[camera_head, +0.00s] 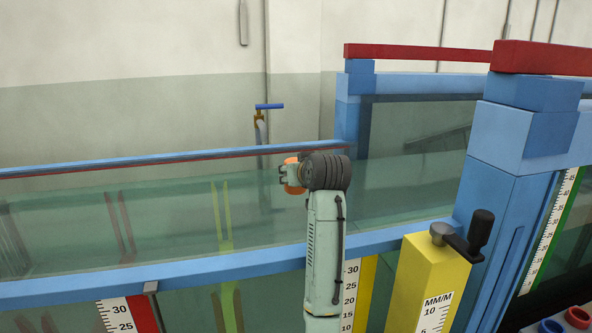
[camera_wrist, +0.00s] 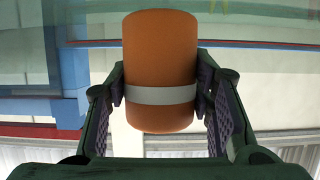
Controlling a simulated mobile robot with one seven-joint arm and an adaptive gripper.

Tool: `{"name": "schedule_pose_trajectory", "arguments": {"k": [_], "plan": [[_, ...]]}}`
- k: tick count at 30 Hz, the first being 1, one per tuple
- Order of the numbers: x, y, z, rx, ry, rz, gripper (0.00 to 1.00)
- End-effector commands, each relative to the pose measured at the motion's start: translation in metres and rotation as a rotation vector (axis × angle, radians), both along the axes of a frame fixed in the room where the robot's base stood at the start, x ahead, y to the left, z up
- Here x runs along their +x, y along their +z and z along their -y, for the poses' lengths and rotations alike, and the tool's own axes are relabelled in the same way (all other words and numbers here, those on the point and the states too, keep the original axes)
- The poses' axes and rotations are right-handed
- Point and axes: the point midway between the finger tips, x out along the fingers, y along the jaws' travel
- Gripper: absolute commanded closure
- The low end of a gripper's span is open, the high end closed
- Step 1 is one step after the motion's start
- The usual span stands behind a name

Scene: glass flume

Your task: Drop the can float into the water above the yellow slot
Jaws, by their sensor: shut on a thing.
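The can float (camera_wrist: 160,60) is an orange cylinder with a white band. My gripper (camera_wrist: 160,98) is shut on it, one finger on each side at the band, in the wrist view. In the head view the can float (camera_head: 292,175) shows partly behind my wrist, and my gripper (camera_head: 287,177) is above the flume's water (camera_head: 160,220). The yellow slot (camera_head: 222,215) shows as upright yellow strips in the glass flume, to the left of my gripper. A red slot (camera_head: 120,225) stands farther left.
Blue rails (camera_head: 190,270) run along the flume's near and far edges. A yellow post (camera_head: 430,285) with a black crank stands at the near right, before a blue gate frame (camera_head: 520,170) with red top bars. A blue-handled tap (camera_head: 262,115) is behind.

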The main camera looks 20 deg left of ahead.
Motion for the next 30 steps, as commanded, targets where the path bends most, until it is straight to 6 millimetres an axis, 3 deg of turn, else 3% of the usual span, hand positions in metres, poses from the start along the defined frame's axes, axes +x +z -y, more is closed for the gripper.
{"name": "schedule_pose_trajectory", "arguments": {"k": [5,6,15,25,30], "plan": [[0.0,0.001,0.0,0.001,0.0,0.002,0.84],[0.0,0.001,0.0,0.001,0.0,0.002,0.5],[0.0,0.001,0.0,0.001,0.0,0.001,0.3],[-0.001,0.0,0.001,0.0,0.0,0.0,0.29],[-0.013,0.008,0.009,0.0,-0.001,0.002,0.29]]}}
